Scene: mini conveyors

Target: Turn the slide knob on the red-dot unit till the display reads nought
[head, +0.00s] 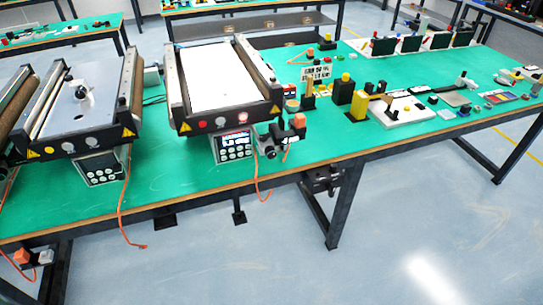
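A black knob-like part (270,153) sits to the right of that box. The left conveyor (80,95) has a grey plate top and its own control box (100,170). I cannot tell for sure which part is the slide knob. Neither gripper is in view.
The green table (180,180) has a bare front strip. Orange cables (122,215) hang over its front edge. Black and orange parts (298,122) stand right of the right conveyor. Yellow-black blocks (359,104) and a white plate (402,110) lie further right.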

